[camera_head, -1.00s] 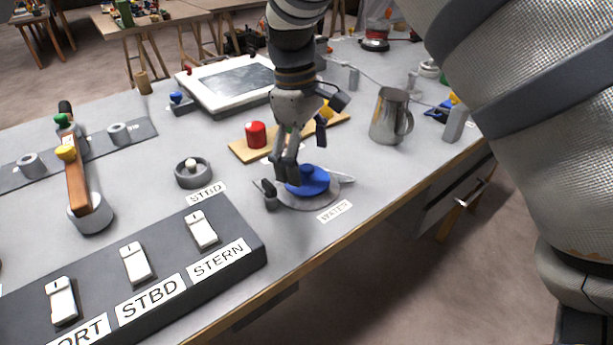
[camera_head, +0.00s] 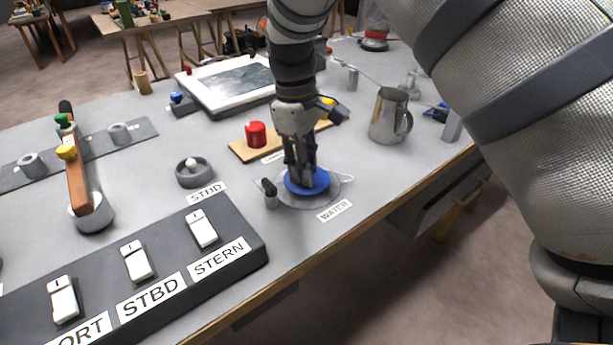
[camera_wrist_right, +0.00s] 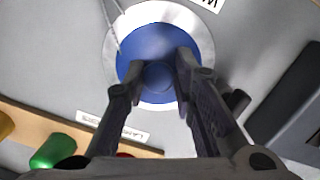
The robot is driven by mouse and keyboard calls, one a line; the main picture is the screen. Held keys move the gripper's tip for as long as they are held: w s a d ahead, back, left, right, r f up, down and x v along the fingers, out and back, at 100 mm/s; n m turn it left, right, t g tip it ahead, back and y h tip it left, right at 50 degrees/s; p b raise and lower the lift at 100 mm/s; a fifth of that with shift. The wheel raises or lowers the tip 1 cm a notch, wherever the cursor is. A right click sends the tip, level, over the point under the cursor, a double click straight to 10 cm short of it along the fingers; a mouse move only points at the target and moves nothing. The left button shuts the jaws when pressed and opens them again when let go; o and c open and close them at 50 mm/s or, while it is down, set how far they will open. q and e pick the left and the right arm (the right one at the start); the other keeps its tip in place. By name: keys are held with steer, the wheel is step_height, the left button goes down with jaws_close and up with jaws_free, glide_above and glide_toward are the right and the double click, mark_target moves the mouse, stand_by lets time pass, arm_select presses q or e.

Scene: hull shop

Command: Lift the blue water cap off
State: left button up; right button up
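The blue water cap (camera_head: 321,184) is a round disc with a central knob. It sits on a round pale plate (camera_head: 338,193) behind the WATER label (camera_head: 335,211). In the right wrist view the cap (camera_wrist_right: 158,43) shows its knob between the two fingers. My right gripper (camera_head: 302,180) points down over the cap. In the wrist view the fingers of this gripper (camera_wrist_right: 158,75) stand on either side of the knob, with a small gap visible, so it looks open. My left gripper is not in view.
A small black-topped post (camera_head: 270,193) stands close left of the cap. A wooden board with a red knob (camera_head: 255,135) lies behind it. A metal jug (camera_head: 388,118) stands to the right. A dark switch panel (camera_head: 240,237) is at the front left, near the table edge.

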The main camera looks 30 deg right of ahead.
steer(key=shift+s+f, duration=0.2)
steer(key=shift+f, duration=0.25)
jaws_close()
steer(key=shift+r, duration=0.1)
